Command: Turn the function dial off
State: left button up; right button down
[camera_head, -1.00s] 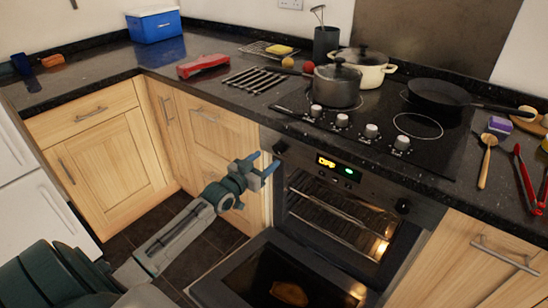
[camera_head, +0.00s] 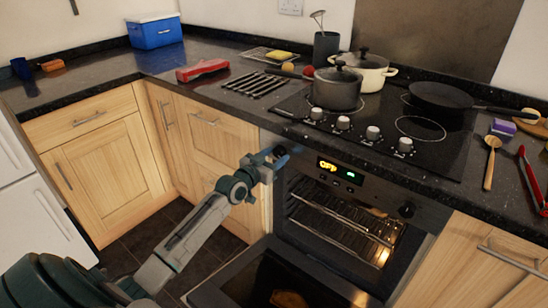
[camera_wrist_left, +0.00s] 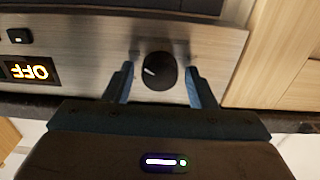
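The function dial (camera_wrist_left: 158,70) is a round black knob with a white pointer line on the oven's steel control panel. In the wrist view, my left gripper (camera_wrist_left: 160,76) has one finger on each side of the dial, with a gap showing on both sides. The gripper is open. The display (camera_wrist_left: 28,71) beside it reads OFF, upside down in this view. In the head view, my left gripper (camera_head: 277,158) is at the panel's left end and partly hides the dial. The display (camera_head: 339,170) reads OFF there too. My right gripper is out of view.
The oven door (camera_head: 262,280) hangs open below the panel, and the cavity is lit. A second black knob (camera_head: 407,210) is at the panel's right. Pots (camera_head: 337,88) and a pan (camera_head: 440,95) stand on the hob above, with several hob knobs (camera_head: 343,123) along its front.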

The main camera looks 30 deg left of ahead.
pick_arm(q)
jog(key=c, duration=0.7)
jog(key=shift+c, duration=0.2)
jog(key=n+p, duration=0.4)
jog(key=n, duration=0.7)
jog(key=shift+d+r+n, duration=0.1)
jog(key=shift+n, duration=0.3)
jog(key=n+p, duration=0.1)
jog(key=n, duration=0.4)
jog(key=shift+p, duration=0.3)
jog(key=n, duration=0.4)
jog(key=shift+p, duration=0.4)
jog(key=shift+n+p, duration=0.3)
jog(key=shift+n, duration=1.2)
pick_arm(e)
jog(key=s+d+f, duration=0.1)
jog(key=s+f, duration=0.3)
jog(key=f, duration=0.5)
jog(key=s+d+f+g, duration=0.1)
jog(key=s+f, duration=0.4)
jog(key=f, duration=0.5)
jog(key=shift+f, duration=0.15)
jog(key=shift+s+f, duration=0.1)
